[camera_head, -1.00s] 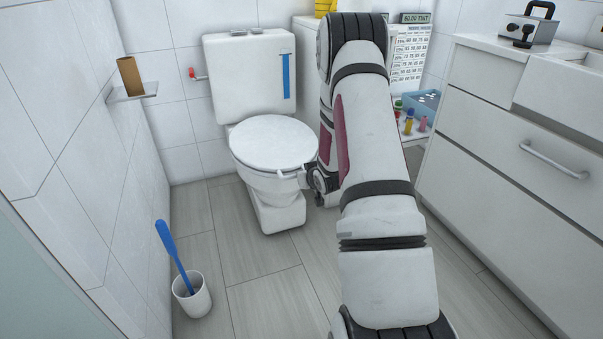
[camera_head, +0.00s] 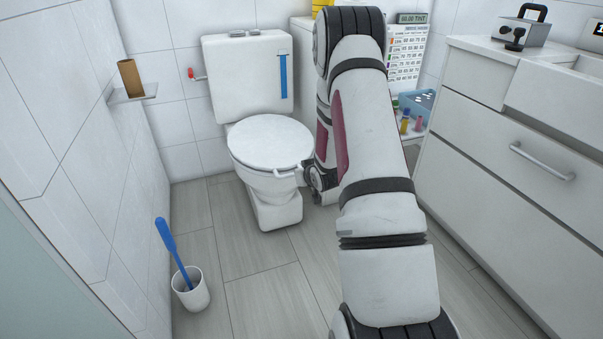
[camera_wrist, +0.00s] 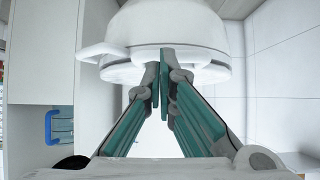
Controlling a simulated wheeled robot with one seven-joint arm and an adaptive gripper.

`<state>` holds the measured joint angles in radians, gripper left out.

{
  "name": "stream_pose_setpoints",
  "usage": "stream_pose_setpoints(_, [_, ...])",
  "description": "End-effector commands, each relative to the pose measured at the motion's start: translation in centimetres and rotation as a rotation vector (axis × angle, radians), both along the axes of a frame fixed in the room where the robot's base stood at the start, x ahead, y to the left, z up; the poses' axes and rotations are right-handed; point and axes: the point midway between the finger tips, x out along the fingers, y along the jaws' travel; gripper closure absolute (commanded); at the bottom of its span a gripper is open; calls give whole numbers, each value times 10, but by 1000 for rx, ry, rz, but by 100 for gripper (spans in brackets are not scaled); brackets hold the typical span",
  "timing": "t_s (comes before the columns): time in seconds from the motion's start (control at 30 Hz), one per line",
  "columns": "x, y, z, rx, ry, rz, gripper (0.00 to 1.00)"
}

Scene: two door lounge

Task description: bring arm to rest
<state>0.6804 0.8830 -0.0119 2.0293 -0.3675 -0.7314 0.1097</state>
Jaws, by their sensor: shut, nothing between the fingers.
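My arm (camera_head: 376,150) reaches up the middle of the head view and bends down behind itself. It hides most of my gripper there; only dark parts near the wrist show beside the toilet. In the wrist view my gripper (camera_wrist: 165,60) has its teal fingers brought together at the tips, with nothing seen between them. The fingertips are close in front of the white toilet, which shows in the wrist view (camera_wrist: 170,25) and the head view (camera_head: 248,75). Its lid (camera_head: 270,142) is down, with a white tab at its front edge. Whether the fingers touch it I cannot tell.
A white drawer cabinet (camera_head: 490,140) stands at the right. A blue bin (camera_head: 424,98) and small bottles sit behind my arm. A toilet brush (camera_head: 168,240) stands in a white cup (camera_head: 190,292) at the left. A wall shelf (camera_head: 133,97) holds a brown roll. Floor is clear at centre left.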

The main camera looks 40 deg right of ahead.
Motion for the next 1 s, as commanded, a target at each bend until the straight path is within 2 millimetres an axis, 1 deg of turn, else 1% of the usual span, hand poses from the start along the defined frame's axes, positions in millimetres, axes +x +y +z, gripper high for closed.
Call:
stream_pose_setpoints(0.03, [-8, 4, -4, 3, 3, -1, 100])
stream_pose_setpoints(0.2, [-33, 14, -20, 2, 1, -1, 100])
stream_pose_setpoints(0.3, [-46, 19, -28, 1, 1, -1, 100])
stream_pose_setpoints(0.43, [-57, 24, -36, 1, -1, 0, 100])
stream_pose_setpoints(0.6, [-63, 26, -39, -2, -3, 1, 100])
stream_pose_setpoints(0.83, [-63, 27, -39, -3, -3, 1, 100])
stream_pose_setpoints(0.93, [-59, 29, -29, -5, 11, 7, 100])
stream_pose_setpoints(1.0, [-53, 34, -15, -7, 33, 16, 100])
